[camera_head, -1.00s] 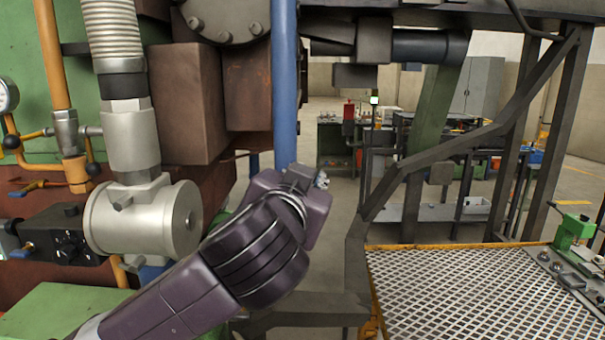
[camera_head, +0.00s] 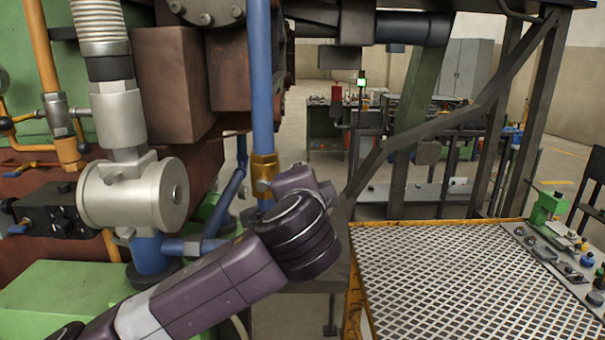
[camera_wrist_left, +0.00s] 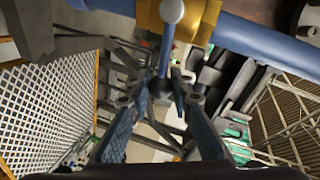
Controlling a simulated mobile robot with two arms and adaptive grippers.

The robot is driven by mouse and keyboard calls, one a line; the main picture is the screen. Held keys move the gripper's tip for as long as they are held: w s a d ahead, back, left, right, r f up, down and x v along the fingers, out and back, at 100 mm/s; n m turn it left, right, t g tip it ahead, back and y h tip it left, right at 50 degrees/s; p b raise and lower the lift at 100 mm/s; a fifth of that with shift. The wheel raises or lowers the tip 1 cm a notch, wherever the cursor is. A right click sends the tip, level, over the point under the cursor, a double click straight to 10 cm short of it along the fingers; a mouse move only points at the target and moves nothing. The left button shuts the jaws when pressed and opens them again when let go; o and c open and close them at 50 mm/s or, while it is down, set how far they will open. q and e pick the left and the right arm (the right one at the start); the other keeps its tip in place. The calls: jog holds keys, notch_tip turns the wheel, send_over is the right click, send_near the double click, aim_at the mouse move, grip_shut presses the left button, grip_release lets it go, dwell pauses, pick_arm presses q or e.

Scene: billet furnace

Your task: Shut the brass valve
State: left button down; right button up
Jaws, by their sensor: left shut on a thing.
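The brass valve (camera_head: 264,170) sits on an upright blue pipe (camera_head: 262,80), just left of my left wrist. In the left wrist view its brass body (camera_wrist_left: 208,22) crosses the top, with a round silver end in front. A thin blue lever (camera_wrist_left: 167,48) runs from it to a dark ball knob (camera_wrist_left: 161,88). My left gripper (camera_wrist_left: 158,84) has its two fingers on either side of this knob and is shut on it. In the head view my wrist hides the fingers and the lever. My right gripper is not in view.
A mesh-topped platform with a yellow edge (camera_head: 352,290) stands at the right, with a green vice (camera_head: 545,208) on it. A grey cylindrical fitting (camera_head: 135,195) and rusty machine blocks stand at the left. A dark diagonal brace (camera_head: 440,128) rises behind my wrist.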

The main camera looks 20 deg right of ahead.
pick_arm(q)
jog(key=shift+d+f+m+y, duration=0.1)
jog(key=shift+f+m+y, duration=0.2)
jog(key=shift+f+m, duration=0.35)
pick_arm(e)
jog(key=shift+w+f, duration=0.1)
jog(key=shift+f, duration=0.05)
pick_arm(q)
jog(key=shift+f, duration=0.1)
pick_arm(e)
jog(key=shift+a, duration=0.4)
pick_arm(q)
jog(key=c, duration=1.7)
grip_release()
jog(key=v, duration=1.2)
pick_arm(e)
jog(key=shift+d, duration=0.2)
pick_arm(q)
jog(key=shift+f, duration=0.1)
